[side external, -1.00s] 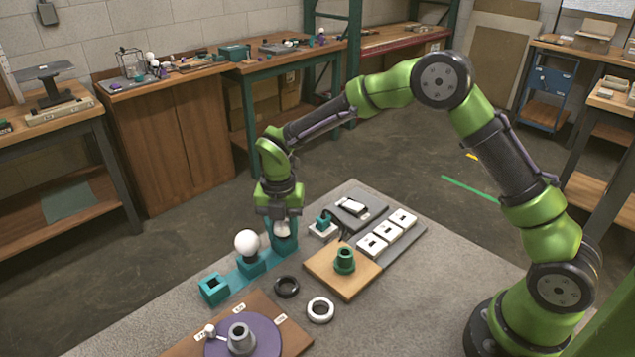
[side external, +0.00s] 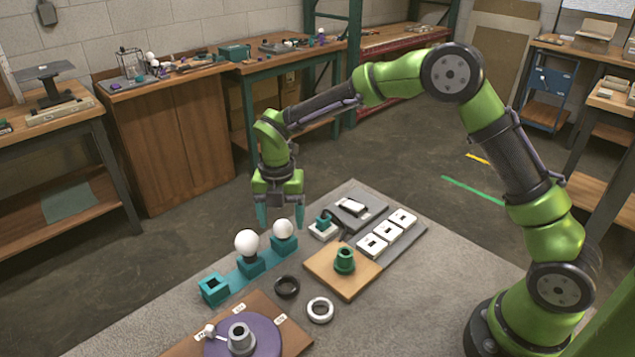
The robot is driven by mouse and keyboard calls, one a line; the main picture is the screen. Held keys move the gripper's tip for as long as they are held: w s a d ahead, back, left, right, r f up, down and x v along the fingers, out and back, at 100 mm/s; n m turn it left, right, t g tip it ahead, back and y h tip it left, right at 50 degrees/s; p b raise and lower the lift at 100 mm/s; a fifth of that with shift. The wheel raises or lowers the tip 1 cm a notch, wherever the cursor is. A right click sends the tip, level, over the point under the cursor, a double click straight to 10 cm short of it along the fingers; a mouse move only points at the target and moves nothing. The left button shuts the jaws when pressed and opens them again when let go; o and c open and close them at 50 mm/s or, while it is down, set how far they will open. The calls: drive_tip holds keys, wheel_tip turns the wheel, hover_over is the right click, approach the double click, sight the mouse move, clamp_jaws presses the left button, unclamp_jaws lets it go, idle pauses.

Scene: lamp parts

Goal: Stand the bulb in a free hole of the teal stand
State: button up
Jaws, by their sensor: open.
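The teal stand (side external: 248,276) lies along the left side of the grey mat. A white bulb (side external: 283,230) stands upright in its far right hole. Another, larger-looking white bulb (side external: 247,242) stands upright in the middle block. The near left block (side external: 213,288) has an empty dark square hole. My gripper (side external: 280,216) is open, with its teal fingers spread, pointing down just above and around the far bulb. It holds nothing.
A black ring (side external: 287,287) and a white ring (side external: 320,310) lie right of the stand. A wooden board (side external: 343,282) carries a green socket. A purple disc (side external: 262,337) with a grey socket sits in front. White switch-like blocks (side external: 387,233) line a grey plate behind.

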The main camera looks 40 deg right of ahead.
sight(284, 225)
wheel_tip(284, 225, up, 13)
drive_tip(key=s+d+r+m+t, duration=0.1)
drive_tip(key=s+d+m+t, duration=0.1)
drive_tip(key=s+m, duration=0.6)
drive_tip(key=s+d+r+m+t+y, duration=0.1)
drive_tip(key=s+d+r+m+t, duration=0.1)
drive_tip(key=s+m, duration=0.6)
drive_tip(key=s+d+r+m+t+y, duration=0.1)
drive_tip(key=s+d+m+t, duration=0.2)
drive_tip(key=s+m, duration=0.5)
drive_tip(key=d+m, duration=0.1)
drive_tip(key=m, duration=0.5)
drive_tip(key=shift+d+r, duration=0.15)
drive_tip(key=shift+r, duration=0.25)
